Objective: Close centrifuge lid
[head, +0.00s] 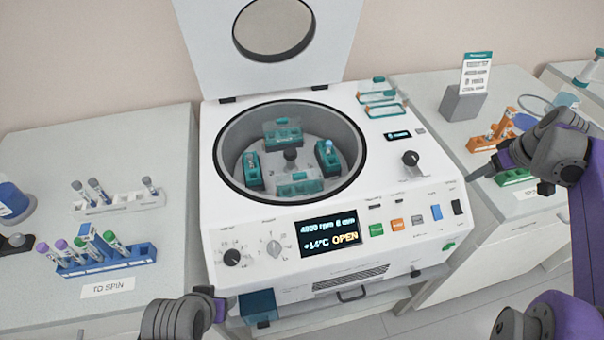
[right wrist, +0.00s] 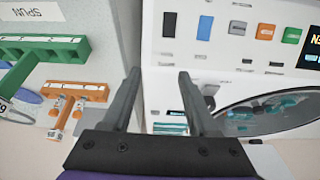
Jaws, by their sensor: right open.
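The white centrifuge (head: 330,215) stands in the middle of the head view. Its lid (head: 335,45) is raised upright behind the bowl, with a round window in it. The bowl is open and shows a rotor with several teal buckets (head: 253,170). The display (head: 330,240) reads OPEN. My right gripper (head: 482,173) is open and empty, beyond the machine's right side; its two dark fingers show in the right wrist view (right wrist: 159,76). My left gripper (head: 216,301) is low in front of the machine's left corner, and its jaws cannot be made out.
At left, a blue rack (head: 105,262) of capped tubes and a white rack (head: 120,202) stand on a bench. At right, an orange rack (head: 490,138), a green rack (head: 515,178) and a grey sign block (head: 462,103) stand on another bench. Teal pieces (head: 380,98) lie on the centrifuge top.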

